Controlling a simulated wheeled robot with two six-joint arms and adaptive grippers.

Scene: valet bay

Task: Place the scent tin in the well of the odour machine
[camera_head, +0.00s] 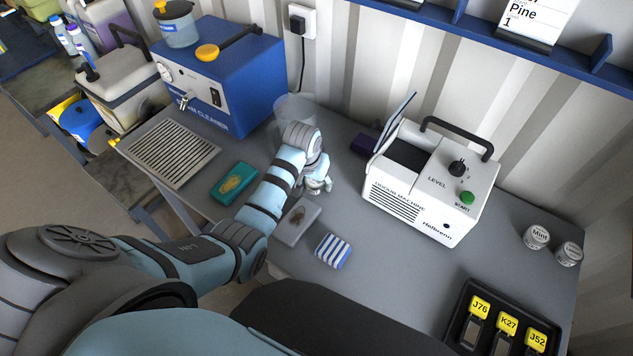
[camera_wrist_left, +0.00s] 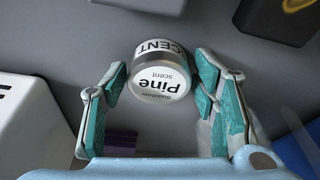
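The Pine scent tin (camera_wrist_left: 165,82), a small silvery tin with a white label, is between the fingertips of my left gripper (camera_wrist_left: 162,74) in the left wrist view. The fingers are spread, with a gap on the left; I cannot tell whether the right finger touches the tin. In the head view my left gripper (camera_head: 317,182) points down at the bench, left of the odour machine, and the tin is hidden. The white odour machine (camera_head: 430,190) has its lid (camera_head: 396,122) raised, and its dark well (camera_head: 404,156) is open. My right gripper is not in view.
A purple block (camera_head: 361,145) stands between gripper and machine. A clear container (camera_head: 294,108) is behind my arm. Mint (camera_head: 536,237) and another tin (camera_head: 569,254) stand right.

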